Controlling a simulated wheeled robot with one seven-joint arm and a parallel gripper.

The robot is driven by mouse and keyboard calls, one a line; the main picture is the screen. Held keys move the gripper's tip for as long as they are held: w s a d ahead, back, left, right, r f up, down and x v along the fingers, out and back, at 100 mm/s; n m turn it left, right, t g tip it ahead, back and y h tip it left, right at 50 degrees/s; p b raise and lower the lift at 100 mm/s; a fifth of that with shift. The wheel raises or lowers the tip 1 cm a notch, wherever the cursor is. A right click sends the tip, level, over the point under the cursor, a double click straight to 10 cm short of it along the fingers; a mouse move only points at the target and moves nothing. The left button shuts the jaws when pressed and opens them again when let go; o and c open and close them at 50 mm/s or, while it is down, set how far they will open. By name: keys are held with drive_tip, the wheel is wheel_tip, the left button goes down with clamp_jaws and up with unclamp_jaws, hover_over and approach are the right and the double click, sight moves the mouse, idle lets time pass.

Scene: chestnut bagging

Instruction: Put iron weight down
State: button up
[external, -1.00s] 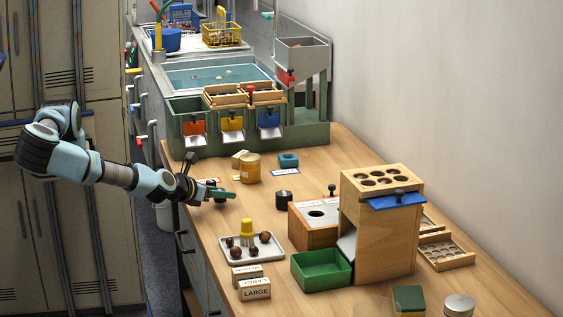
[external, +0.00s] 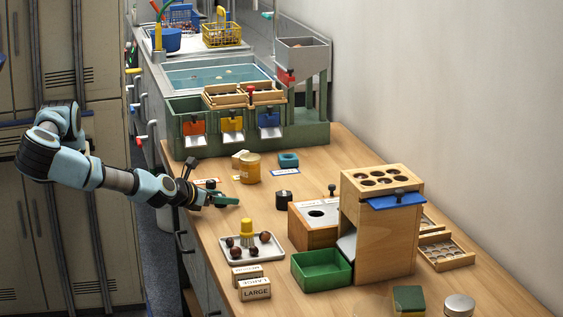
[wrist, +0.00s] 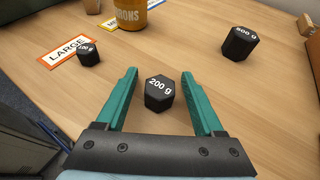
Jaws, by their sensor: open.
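A dark hexagonal iron weight marked 200 g (wrist: 159,94) stands upright on the wooden table in the wrist view. My gripper (wrist: 159,73) is open, its two green fingers on either side of this weight with a gap on each side. In the external view my gripper (external: 226,200) is low over the table's left edge, and the 200 g weight cannot be made out there.
The orange-edged LARGE card (wrist: 66,52) lies at the left, near a yellow-orange jar (external: 250,168). A tray (external: 262,252) with chestnuts and a yellow-topped item is nearer the front. A wooden box (external: 312,228) stands to the right. Bare table surrounds the 200 g weight.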

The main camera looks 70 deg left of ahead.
drive_tip(key=v, duration=1.2)
drive_tip(key=a+n+g, duration=0.1)
drive_tip(key=a, duration=0.1)
drive_tip(key=a+f+n+g+p, duration=0.1)
drive_tip(key=a+n, duration=0.1)
drive_tip(key=a, duration=0.1)
drive_tip(key=a+f+n+g+y, duration=0.1)
drive_tip(key=a+n+g, duration=0.1)
drive_tip(key=shift+a+p, duration=0.35)
drive_tip(key=shift+p, duration=0.05)
drive_tip(key=s+a+n+g+h+p, duration=0.1)
drive_tip(key=s+a+n+g+p, duration=0.15)
drive_tip(key=a+n+g, duration=0.35)
drive_tip(key=a+r+n+h+p, duration=0.2)
drive_tip(key=a+r+n+h, duration=0.1)
drive_tip(key=r+n, duration=0.5)
drive_tip(key=s+a+r+n+h+p, duration=0.1)
drive_tip(key=a+r+n+h+p, duration=0.2)
drive_tip(key=a+r+n, duration=0.2)
wheel_tip(320, 180, up, 4)
drive_tip(key=n, duration=0.4)
drive_tip(key=shift+s+f+n+h, duration=0.15)
drive_tip(key=shift+s+n+h, duration=0.05)
drive_tip(key=shift+n+h, duration=0.2)
drive_tip(key=shift+a, duration=0.1)
